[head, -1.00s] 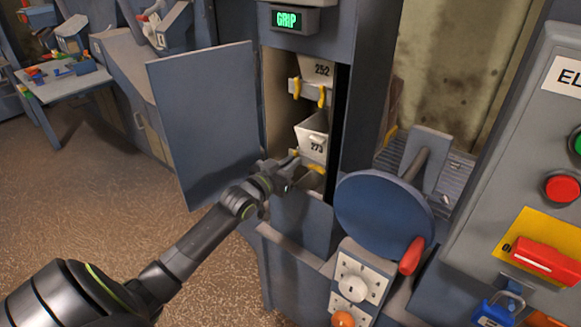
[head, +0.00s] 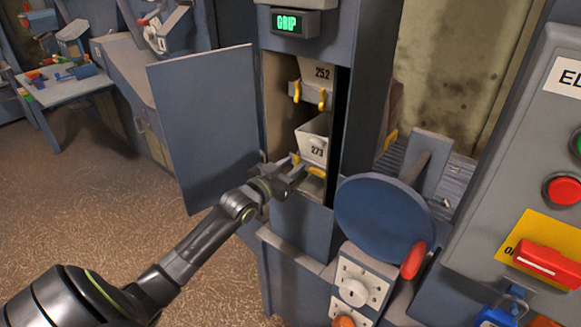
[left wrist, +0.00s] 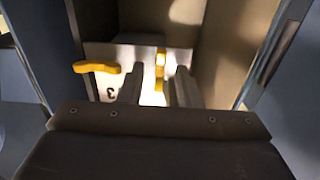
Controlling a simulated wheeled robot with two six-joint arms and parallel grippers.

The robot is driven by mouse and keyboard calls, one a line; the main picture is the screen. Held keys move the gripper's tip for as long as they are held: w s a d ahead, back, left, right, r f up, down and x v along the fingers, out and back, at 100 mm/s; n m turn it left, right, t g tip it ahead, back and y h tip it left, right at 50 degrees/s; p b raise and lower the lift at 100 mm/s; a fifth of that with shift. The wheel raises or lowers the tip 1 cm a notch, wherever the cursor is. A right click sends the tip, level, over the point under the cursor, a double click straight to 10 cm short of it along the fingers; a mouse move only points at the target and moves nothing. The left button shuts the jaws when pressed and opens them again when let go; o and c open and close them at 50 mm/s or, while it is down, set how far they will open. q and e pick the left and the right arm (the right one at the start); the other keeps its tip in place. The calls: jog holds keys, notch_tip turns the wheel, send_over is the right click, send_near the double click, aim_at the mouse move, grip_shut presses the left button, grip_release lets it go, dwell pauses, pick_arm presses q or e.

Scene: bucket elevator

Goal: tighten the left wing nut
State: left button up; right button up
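The pale bucket marked 273 (head: 313,149) hangs in the opening of the elevator casing. The left wing nut (left wrist: 159,71) is yellow and stands with its wings upright in the left wrist view, where the bucket appears upside down. The other yellow wing nut (head: 316,172) is to its right in the head view; in the left wrist view it lies level (left wrist: 95,67). My left gripper (head: 299,164) is open at the bucket's front. Its fingers (left wrist: 160,82) stand either side of the left wing nut, with gaps visible. My right gripper is out of view.
A blue-grey door (head: 205,125) stands open left of the opening. Bucket 252 (head: 319,76) hangs above. A green GRIP display (head: 288,22) is over the opening. A blue disc (head: 384,220) with a red handle is right of it. The casing's side walls are close around the gripper.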

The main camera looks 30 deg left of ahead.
pick_arm(q)
jog(key=s+a, duration=0.1)
jog(key=s, duration=1.6)
jog(key=shift+s+a+p, duration=0.15)
jog(key=shift+p, duration=0.15)
dwell(0.6)
